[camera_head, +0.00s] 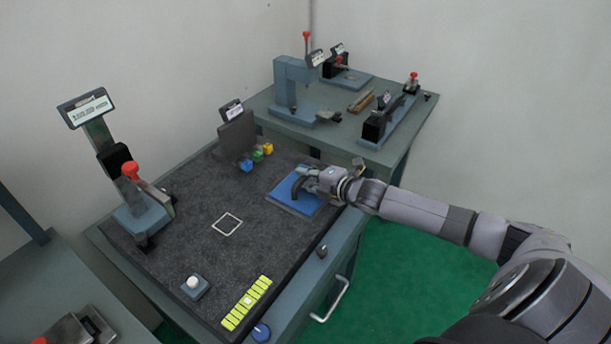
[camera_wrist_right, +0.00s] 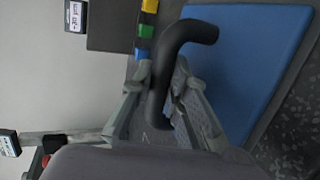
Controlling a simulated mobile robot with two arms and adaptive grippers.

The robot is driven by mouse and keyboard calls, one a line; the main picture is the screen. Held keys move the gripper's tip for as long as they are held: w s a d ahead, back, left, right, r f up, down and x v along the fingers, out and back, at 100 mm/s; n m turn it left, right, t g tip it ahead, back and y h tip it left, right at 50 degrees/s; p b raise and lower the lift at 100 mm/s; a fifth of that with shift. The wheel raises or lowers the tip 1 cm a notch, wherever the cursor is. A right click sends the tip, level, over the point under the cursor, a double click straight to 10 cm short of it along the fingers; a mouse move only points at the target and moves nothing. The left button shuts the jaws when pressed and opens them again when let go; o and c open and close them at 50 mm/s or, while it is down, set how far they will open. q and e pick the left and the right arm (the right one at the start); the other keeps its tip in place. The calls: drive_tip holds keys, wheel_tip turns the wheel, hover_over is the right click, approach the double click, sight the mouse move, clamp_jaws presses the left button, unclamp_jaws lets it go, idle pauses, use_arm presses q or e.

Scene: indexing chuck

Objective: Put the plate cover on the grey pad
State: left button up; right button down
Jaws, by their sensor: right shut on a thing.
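The plate cover (camera_head: 291,196) is a flat blue plate with a dark curved handle. It lies at the right side of the dark work mat, and its blue face fills the right of the right wrist view (camera_wrist_right: 262,75). My right gripper (camera_head: 306,180) is above it, shut on the black handle (camera_wrist_right: 160,85), which stands between the fingers in the wrist view. Whether the plate touches the surface below is hard to tell. No separate grey pad can be made out for certain; the work mat (camera_head: 190,240) is dark grey. My left gripper is not in view.
Blue, green and yellow cubes (camera_head: 258,156) stand by an upright grey panel (camera_head: 237,136) behind the plate. A lever device (camera_head: 140,205) stands at the left. A white square outline (camera_head: 227,224) marks open mat. A white-knobbed box (camera_head: 194,287) and a yellow strip (camera_head: 247,303) are in front.

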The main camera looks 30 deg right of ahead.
drive_tip(key=c, duration=2)
unclamp_jaws()
drive_tip(key=shift+f, duration=0.1)
drive_tip(key=o, duration=0.4)
drive_tip(key=shift+o, duration=0.2)
drive_tip(key=shift+s+r, duration=0.1)
drive_tip(key=shift+r, duration=0.1)
drive_tip(key=v, duration=0.9)
drive_tip(key=shift+s, duration=0.2)
drive_tip(key=shift+v, duration=1.25)
drive_tip(key=shift+d+r, duration=0.1)
